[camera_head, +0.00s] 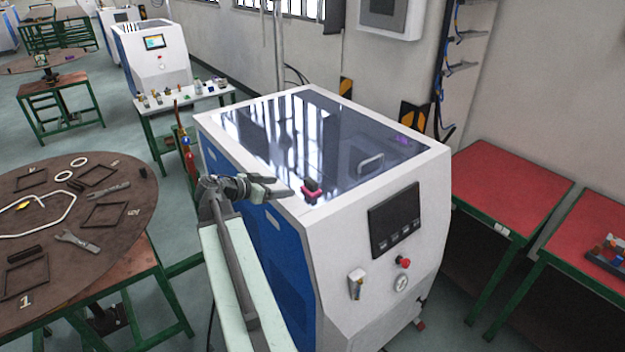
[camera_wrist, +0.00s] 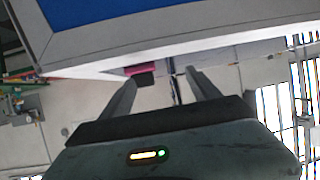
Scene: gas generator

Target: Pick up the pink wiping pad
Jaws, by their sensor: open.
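The pink wiping pad (camera_head: 308,197) with a dark block on top sits on the machine's top near its left front edge. In the wrist view the pink pad (camera_wrist: 143,69) shows at the machine's edge, beyond my fingertips and nearer the left finger. My gripper (camera_head: 284,187) is at the left of the pad in the head view, at the machine's left edge. Its two fingers point toward the pad. In the wrist view my gripper (camera_wrist: 160,76) is open, with nothing held between its fingers.
The white and blue machine (camera_head: 345,255) has a dark glossy top panel with a handle (camera_head: 370,163). A small purple item (camera_head: 403,141) shows on its far right. A round brown table (camera_head: 110,235) with tools stands at left, red-topped tables (camera_head: 510,185) at right.

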